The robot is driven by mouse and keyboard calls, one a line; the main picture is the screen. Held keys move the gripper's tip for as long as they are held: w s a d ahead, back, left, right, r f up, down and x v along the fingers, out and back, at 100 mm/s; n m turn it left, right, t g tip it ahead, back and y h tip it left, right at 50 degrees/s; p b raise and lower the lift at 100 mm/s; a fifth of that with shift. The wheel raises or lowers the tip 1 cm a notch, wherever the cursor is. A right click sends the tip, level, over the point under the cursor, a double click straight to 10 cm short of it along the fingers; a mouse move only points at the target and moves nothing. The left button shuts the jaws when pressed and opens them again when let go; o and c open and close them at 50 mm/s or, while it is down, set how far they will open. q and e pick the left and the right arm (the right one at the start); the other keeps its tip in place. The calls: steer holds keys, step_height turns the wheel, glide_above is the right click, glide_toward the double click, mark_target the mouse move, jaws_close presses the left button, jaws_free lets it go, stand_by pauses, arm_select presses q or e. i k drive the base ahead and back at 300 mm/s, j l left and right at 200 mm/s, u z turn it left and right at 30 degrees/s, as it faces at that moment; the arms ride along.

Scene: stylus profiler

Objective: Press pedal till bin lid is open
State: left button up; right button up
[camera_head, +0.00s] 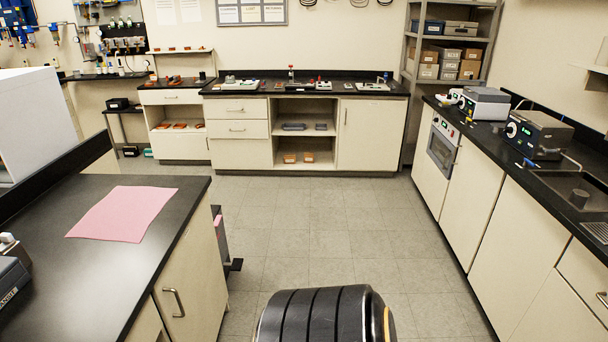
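A dark grey bin-like box (220,236) stands on the floor at the end of the left counter, mostly hidden behind it. A small dark pedal-like part (234,266) sticks out low at its right side, near the floor. The top of the box shows only as a narrow strip, and I cannot tell whether its lid is open or shut. Neither of my grippers is in view.
A black-topped counter (95,275) with a pink sheet (124,213) fills the left side. Another counter (487,190) with instruments runs along the right. Cabinets (365,132) line the back wall. The tiled floor (325,220) between is clear.

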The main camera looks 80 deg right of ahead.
mark_target(237, 265)
steer(key=z, duration=2.05)
steer(key=i+l+u, duration=0.15)
steer(key=u, duration=0.6)
steer(key=i+l+u, duration=0.15)
steer(key=l, duration=0.2)
steer(key=i+l+u, duration=0.15)
steer(key=l, duration=0.2)
steer(key=i+l+u, duration=0.2)
steer(key=l, duration=0.2)
steer(key=i+l+u, duration=0.15)
steer(key=l, duration=0.25)
steer(key=l+u, duration=0.15)
steer(key=l, duration=0.3)
steer(key=i+l, duration=0.1)
steer(key=l, duration=0.25)
steer(key=i+l, duration=0.1)
steer(key=l, duration=0.3)
steer(key=i+l, duration=0.1)
steer(key=l, duration=0.65)
steer(key=i+u, duration=0.05)
